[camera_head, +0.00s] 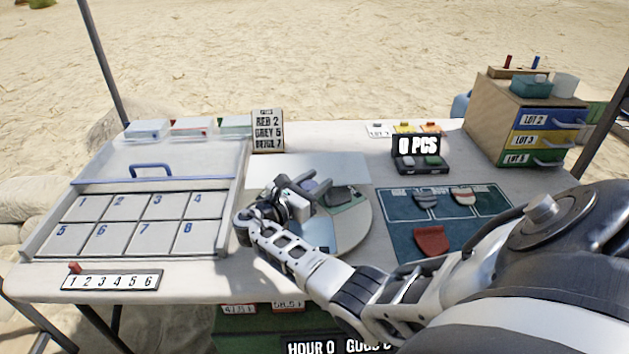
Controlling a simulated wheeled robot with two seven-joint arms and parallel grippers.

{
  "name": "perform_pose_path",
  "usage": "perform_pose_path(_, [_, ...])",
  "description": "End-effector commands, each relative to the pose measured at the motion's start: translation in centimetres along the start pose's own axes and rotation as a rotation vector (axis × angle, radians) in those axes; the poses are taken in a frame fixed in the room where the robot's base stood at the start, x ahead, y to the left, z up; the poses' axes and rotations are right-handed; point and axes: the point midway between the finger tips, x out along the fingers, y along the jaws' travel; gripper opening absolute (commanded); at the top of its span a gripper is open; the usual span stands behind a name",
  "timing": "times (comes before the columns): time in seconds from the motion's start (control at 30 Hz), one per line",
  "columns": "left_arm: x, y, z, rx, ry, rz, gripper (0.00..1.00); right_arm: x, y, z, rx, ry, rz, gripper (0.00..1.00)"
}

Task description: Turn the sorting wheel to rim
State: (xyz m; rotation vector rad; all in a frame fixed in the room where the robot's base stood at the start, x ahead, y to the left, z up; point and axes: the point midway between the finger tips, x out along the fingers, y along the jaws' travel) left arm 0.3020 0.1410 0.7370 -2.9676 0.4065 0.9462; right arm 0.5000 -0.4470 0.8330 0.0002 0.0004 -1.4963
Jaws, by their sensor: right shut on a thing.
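The sorting wheel (352,230) is a round, pale disc lying flat at the middle of the table, with darker sectors and a grey-green piece (341,197) on its right side. My right arm reaches in from the lower right and covers the wheel's left and front parts. My right gripper (308,189) is over the back left of the wheel, shut on a small part there. The fingers mostly hide that part, so I cannot tell its shape. The word "rim" is not readable on the wheel. My left gripper is out of view.
A numbered tray (140,228) with a blue handle stands left. A teal mat (395,222) holds grey sherds and a red one (431,241). A "0 PCS" display (418,146) and a drawer cabinet (488,120) stand back right. A sign (267,132) stands behind the wheel.

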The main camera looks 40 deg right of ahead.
Motion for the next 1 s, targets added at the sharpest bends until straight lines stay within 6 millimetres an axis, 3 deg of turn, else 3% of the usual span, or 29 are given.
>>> perform_pose_path(0.1, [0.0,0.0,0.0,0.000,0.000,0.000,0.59,0.0,0.0,0.1,0.000,-0.002,0.000,0.00])
perform_pose_path(0.13, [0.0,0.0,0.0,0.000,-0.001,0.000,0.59,0.0,0.0,0.1,0.000,-0.002,0.000,0.39])
perform_pose_path(0.2, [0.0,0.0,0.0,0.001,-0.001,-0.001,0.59,0.0,0.0,0.1,0.000,-0.002,0.000,0.58])
perform_pose_path(0.5, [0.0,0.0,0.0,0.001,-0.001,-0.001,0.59,-0.1,0.0,0.0,0.000,-0.001,0.001,0.58])
perform_pose_path(0.63, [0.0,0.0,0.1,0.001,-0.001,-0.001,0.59,-1.1,0.1,0.0,0.000,0.000,0.003,0.58])
perform_pose_path(0.77, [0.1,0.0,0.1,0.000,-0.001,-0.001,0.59,-3.5,0.1,-0.1,0.000,0.001,0.004,0.58])
perform_pose_path(1.0, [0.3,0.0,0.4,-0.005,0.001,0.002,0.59,-9.4,0.1,-0.1,0.001,0.003,0.003,0.58])
